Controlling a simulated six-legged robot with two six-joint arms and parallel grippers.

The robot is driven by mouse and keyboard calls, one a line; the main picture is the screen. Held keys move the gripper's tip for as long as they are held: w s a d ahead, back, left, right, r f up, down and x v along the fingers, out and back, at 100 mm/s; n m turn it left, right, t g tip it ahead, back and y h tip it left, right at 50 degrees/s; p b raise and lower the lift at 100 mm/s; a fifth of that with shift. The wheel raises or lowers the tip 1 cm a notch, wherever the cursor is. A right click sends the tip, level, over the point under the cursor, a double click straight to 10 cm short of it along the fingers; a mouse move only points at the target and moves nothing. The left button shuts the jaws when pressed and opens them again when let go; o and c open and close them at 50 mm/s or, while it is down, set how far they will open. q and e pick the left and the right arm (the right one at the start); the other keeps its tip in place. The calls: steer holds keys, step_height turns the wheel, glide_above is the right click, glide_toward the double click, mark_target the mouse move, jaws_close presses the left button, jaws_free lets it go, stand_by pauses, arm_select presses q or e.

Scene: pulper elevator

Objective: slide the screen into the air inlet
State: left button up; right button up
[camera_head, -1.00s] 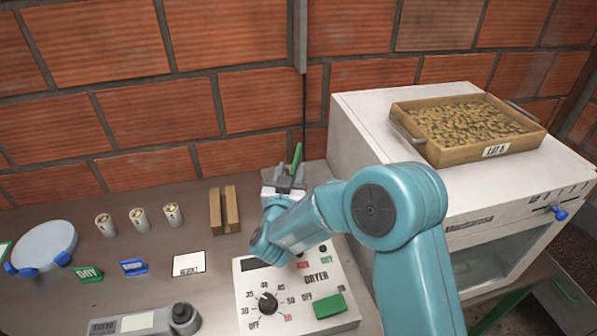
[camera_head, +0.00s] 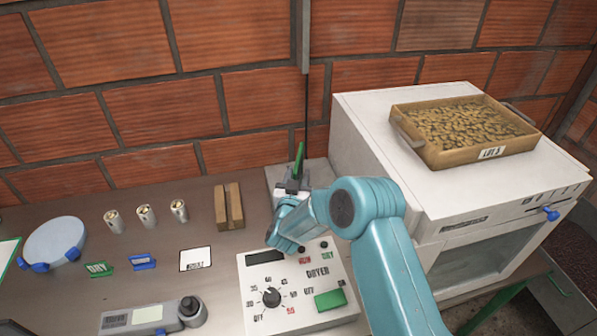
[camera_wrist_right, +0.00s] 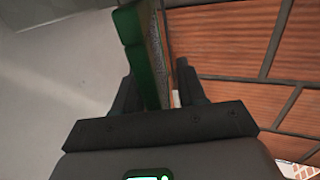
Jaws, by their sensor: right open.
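The green-framed screen (camera_wrist_right: 148,55) stands edge-on between the two dark fingers of my right gripper (camera_wrist_right: 155,90) in the right wrist view. The jaws are open around it; contact with either finger is not clear. In the head view only a green edge of the screen (camera_head: 299,158) sticks up above my right gripper (camera_head: 291,186), at the left side of the white dryer cabinet (camera_head: 365,150). I cannot make out the air inlet's opening; my gripper and arm cover that area. My left gripper is not in view.
The dryer control box (camera_head: 295,290) lies below my right arm. A slotted wooden block (camera_head: 228,207), a label card (camera_head: 197,259) and several small cups (camera_head: 146,216) are on the bench to the left. A tray of beans (camera_head: 463,130) sits on the cabinet. A brick wall stands behind.

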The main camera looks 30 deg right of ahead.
steer(key=shift+s+a+r, duration=0.1)
jaws_close()
